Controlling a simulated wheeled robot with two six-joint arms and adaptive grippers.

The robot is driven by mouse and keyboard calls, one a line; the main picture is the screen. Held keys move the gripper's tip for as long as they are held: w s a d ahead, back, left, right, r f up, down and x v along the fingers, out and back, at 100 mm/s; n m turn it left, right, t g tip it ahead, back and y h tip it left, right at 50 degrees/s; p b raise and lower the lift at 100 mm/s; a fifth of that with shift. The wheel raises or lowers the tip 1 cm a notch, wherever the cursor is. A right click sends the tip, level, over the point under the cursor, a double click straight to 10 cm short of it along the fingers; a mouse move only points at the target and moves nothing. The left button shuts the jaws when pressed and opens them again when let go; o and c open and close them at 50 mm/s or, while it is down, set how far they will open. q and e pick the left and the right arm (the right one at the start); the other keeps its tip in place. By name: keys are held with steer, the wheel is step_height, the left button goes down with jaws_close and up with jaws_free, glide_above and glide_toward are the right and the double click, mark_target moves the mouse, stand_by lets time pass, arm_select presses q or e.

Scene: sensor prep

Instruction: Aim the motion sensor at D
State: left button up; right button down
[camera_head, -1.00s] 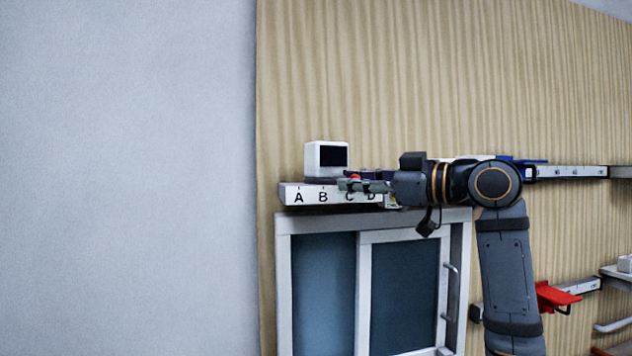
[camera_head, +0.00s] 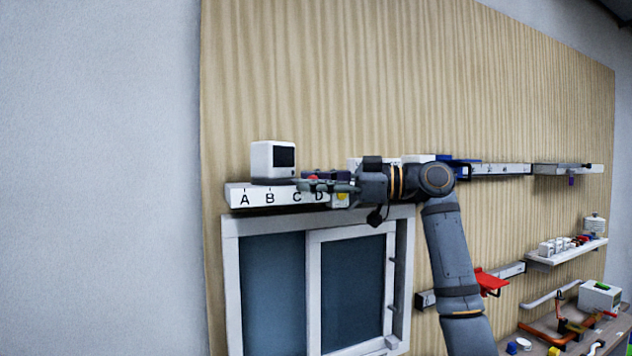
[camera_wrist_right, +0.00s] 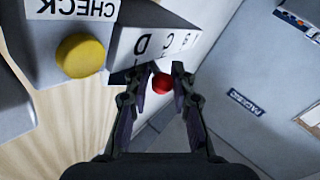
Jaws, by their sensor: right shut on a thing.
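The motion sensor, a white box with a dark window (camera_head: 274,160), sits on the left end of a white ledge lettered A, B, C, D (camera_head: 232,197), above A and B. Its dark window faces toward the right. A red knob (camera_head: 313,178) shows just above the ledge between C and D, nearer D. My right gripper (camera_head: 303,186) reaches in from the right in front of the letters. In the right wrist view my gripper (camera_wrist_right: 160,75) is shut on the red knob (camera_wrist_right: 162,84), beside the letters. My left gripper is not in view.
A yellow button (camera_wrist_right: 80,55) under a CHECK label (camera_wrist_right: 80,8) is close to my right fingers. A sliding window (camera_head: 272,280) is below the ledge. More wall rails (camera_head: 500,170), a red bracket (camera_head: 490,281) and a shelf with small items (camera_head: 567,252) are to the right.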

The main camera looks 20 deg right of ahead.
steer(key=shift+a+f, duration=0.15)
steer(key=shift+f, duration=0.05)
steer(key=c, duration=1.4)
jaws_free()
steer(key=shift+c, duration=0.2)
steer(key=shift+o, duration=1.1)
steer(key=shift+a, duration=0.2)
steer(key=shift+s+a+r, duration=0.1)
steer(key=shift+a+r, duration=0.1)
steer(key=shift+a, duration=0.05)
steer(key=shift+d, duration=0.4)
steer(key=v, duration=1.1)
steer(key=shift+s, duration=0.25)
steer(key=shift+c, duration=0.3)
